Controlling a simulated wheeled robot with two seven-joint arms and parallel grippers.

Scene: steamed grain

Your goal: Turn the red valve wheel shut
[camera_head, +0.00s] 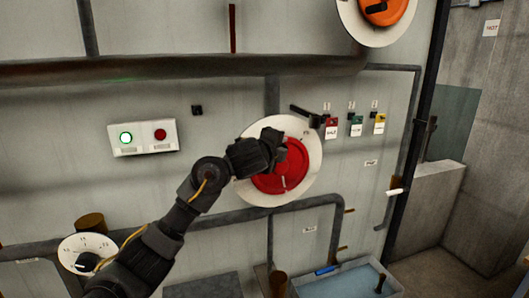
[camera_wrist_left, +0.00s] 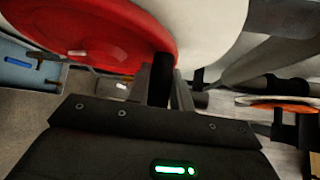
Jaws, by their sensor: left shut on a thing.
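The red valve wheel (camera_head: 287,176) sits in front of a round white plate (camera_head: 308,137) on the grey wall panel. My left gripper (camera_head: 279,148) reaches up from the lower left and covers the wheel's upper left part. In the left wrist view the red wheel (camera_wrist_left: 105,38) fills the upper left, with the white plate (camera_wrist_left: 205,25) behind it. The left gripper's dark fingers (camera_wrist_left: 168,82) are shut at the wheel's edge; the exact contact is hidden. My right gripper is in neither view.
A box with a lit green and a red button (camera_head: 143,138) is left of the wheel. A black lever (camera_head: 306,115) and coloured tags (camera_head: 356,127) are to its upper right. An orange wheel (camera_head: 385,8) is above. Pipes (camera_head: 319,206) run below, near a blue-lined tray (camera_head: 345,280).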

